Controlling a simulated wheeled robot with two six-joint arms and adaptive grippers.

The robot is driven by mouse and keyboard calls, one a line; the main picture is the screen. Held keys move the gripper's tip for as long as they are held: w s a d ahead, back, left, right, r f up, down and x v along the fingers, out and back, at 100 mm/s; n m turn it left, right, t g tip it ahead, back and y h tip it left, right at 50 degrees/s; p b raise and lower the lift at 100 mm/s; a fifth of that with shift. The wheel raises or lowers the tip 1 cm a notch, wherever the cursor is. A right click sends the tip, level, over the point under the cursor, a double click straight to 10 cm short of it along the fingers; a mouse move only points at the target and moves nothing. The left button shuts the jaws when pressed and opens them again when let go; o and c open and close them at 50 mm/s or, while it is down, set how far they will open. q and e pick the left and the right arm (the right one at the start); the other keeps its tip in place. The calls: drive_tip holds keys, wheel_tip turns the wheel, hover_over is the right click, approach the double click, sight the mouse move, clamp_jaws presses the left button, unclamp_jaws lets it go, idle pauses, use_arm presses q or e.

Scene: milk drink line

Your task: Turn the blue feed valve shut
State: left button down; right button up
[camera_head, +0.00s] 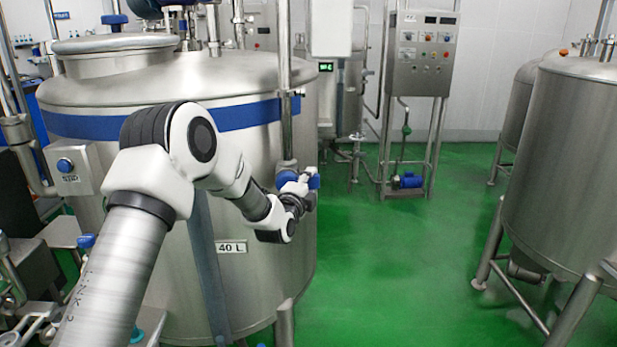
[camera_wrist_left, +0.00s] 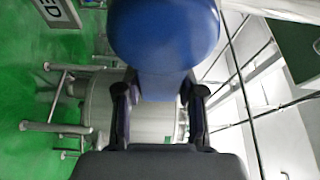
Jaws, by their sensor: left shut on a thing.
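The blue feed valve handle (camera_wrist_left: 165,45) fills the upper middle of the left wrist view. It has a wide rounded blue top and a narrower blue part below. My left gripper (camera_wrist_left: 158,105) is shut on that narrower part, with one dark finger on each side. In the head view my left gripper (camera_head: 308,190) is at the blue valve (camera_head: 287,178), at the right side of the large steel tank. The gripper partly hides the valve there. The valve's full turn position is hard to tell. My right gripper is not in view.
A large steel tank (camera_head: 245,160) with a blue band and a vertical pipe (camera_head: 284,80) stand close to my left arm. More steel tanks (camera_head: 575,160) stand at the right. A control cabinet (camera_head: 424,52) is at the back. The green floor (camera_head: 400,260) between is clear.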

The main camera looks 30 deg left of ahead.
use_arm(q)
drive_tip(key=shift+f+m, duration=0.25)
drive_tip(key=shift+m, duration=0.15)
drive_tip(key=c, duration=0.7)
unclamp_jaws()
drive_tip(key=shift+s, duration=0.1)
drive_tip(key=s, duration=0.3)
drive_tip(key=s+d, duration=0.1)
drive_tip(key=s, duration=0.3)
drive_tip(key=s+d, duration=0.1)
drive_tip(key=s, duration=0.3)
drive_tip(key=shift+s, duration=0.25)
